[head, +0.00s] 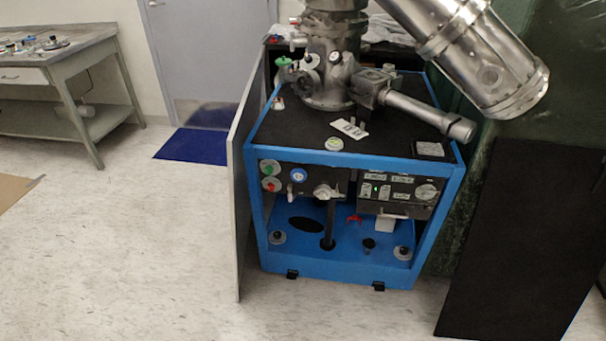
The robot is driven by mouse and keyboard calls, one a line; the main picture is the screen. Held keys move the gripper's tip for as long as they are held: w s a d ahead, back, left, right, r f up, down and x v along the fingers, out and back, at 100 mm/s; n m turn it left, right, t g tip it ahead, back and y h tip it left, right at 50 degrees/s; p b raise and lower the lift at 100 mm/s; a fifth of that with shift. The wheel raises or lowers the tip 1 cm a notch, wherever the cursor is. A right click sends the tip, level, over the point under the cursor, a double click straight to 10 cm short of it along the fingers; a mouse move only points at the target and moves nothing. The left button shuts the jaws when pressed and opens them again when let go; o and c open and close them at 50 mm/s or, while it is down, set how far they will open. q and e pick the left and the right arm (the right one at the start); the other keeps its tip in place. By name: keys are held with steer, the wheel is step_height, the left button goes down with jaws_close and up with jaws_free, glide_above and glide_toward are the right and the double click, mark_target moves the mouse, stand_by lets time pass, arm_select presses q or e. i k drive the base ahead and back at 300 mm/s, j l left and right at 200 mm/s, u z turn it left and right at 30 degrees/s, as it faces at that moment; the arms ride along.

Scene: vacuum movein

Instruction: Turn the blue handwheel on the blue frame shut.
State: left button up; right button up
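The blue frame (350,157) is a box-shaped stand right of the middle, with a black top and a blue lower shelf. A small round blue handwheel (298,174) with a pale centre sits on the upper left of its dark front panel. It faces outward and nothing covers it. It is too small to tell how far it is turned. Neither of my grippers is in view.
Green (270,167) and red (271,184) round knobs lie left of the blue handwheel. A grey upright panel (241,195) stands along the frame's left side; a black panel (525,245) stands at right. The floor (130,250) ahead and left is clear.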

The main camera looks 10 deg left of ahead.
mark_target(298, 174)
steer(key=i+l, duration=0.5)
steer(key=i, duration=0.2)
steer(key=i+l+u, duration=0.15)
steer(key=i+l, duration=0.3)
steer(key=i, duration=0.25)
